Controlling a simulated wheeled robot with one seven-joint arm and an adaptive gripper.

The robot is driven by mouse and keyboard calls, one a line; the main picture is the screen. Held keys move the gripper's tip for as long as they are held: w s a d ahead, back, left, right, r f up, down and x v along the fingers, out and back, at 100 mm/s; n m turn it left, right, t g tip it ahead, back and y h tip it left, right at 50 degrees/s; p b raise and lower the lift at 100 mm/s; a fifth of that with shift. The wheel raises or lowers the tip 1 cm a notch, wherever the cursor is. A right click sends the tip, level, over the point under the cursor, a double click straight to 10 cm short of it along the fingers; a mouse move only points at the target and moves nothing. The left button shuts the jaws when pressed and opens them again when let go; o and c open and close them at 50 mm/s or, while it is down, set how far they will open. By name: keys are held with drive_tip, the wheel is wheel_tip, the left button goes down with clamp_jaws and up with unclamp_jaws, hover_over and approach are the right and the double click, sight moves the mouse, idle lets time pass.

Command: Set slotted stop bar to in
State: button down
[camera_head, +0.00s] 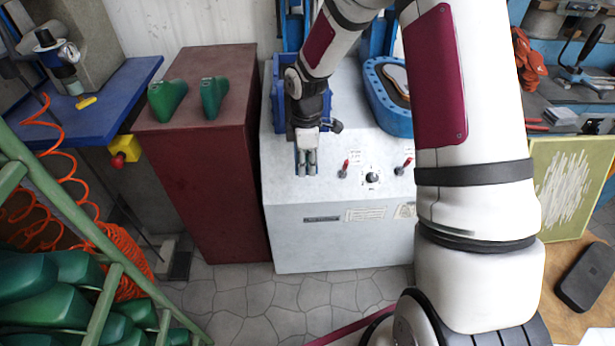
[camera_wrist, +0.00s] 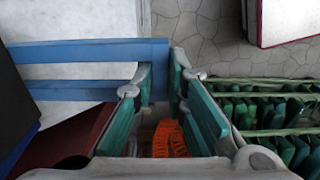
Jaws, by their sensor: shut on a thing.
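A blue slotted bar (camera_wrist: 70,92) runs from the left in the wrist view, with a long slot between its two rails. Its closed right end lies between the green-padded fingers of my gripper (camera_wrist: 162,66), which is shut on it. In the head view my gripper (camera_head: 306,168) points down over the front left of the pale machine top (camera_head: 285,190). The bar cannot be clearly made out there, and its far end runs out of the wrist view.
Red-handled levers (camera_head: 345,168) and a black knob (camera_head: 372,177) stand right of my gripper. A blue rounded housing (camera_head: 370,75) is behind them. A dark red cabinet (camera_head: 205,190) with green shoe lasts (camera_head: 166,100) adjoins the left. A green rack (camera_head: 75,215) stands at lower left.

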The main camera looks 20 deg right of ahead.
drive_tip(key=shift+w+d+r, duration=0.1)
drive_tip(key=shift+w, duration=0.25)
drive_tip(key=c, duration=1.6)
unclamp_jaws()
drive_tip(key=shift+s, duration=0.1)
wheel_tip(320, 180, up, 12)
